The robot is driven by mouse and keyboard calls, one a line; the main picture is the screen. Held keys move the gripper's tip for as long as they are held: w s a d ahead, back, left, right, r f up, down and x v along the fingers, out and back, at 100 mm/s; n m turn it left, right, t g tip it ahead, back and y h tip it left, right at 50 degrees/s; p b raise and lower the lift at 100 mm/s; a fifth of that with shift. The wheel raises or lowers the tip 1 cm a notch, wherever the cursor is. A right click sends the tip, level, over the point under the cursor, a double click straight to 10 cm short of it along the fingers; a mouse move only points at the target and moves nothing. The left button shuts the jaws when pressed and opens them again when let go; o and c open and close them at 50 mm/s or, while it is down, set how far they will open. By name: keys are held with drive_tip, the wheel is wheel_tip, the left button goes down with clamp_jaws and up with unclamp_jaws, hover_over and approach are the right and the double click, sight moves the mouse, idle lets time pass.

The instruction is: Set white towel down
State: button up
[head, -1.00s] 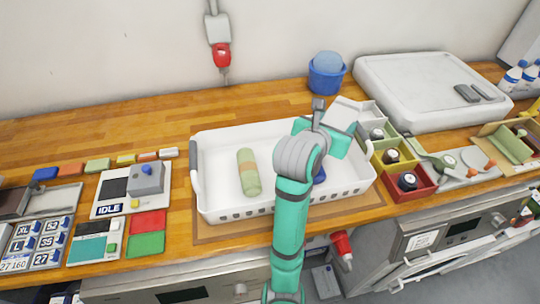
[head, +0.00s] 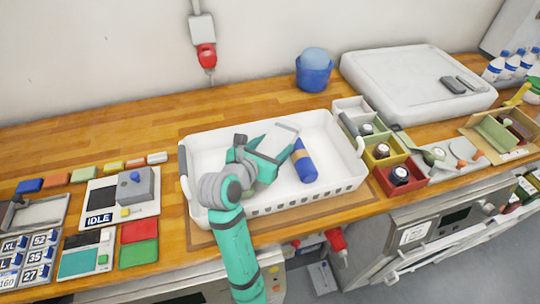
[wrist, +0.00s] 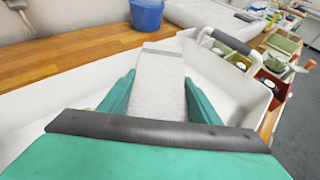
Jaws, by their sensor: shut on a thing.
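The white towel (head: 281,137) is a pale flat block between the teal fingers of my gripper (head: 268,150). In the wrist view the towel (wrist: 158,92) stretches forward from between the fingers. My gripper is shut on it, over the middle of the white basket (head: 345,143). I cannot tell whether the towel touches the basket floor. A blue roll with an orange band (head: 304,160) lies in the basket, right of the gripper.
Small coloured bins (head: 400,174) stand close to the basket's right end. A blue bucket (head: 313,75) and a large white lidded box (head: 415,85) are behind. The IDLE panel (head: 98,219) lies to the left. The wooden counter (head: 110,140) is clear at the back left.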

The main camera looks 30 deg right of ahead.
drive_tip(key=shift+w+a+f, duration=0.1)
drive_tip(key=shift+a+f, duration=0.2)
drive_tip(key=shift+f, duration=0.05)
drive_tip(key=shift+a+f, duration=0.2)
drive_tip(key=shift+f, duration=1.6)
drive_tip(key=o, duration=1)
drive_tip(key=shift+f, duration=0.1)
drive_tip(key=shift+o, duration=0.2)
drive_tip(key=v, duration=1.2)
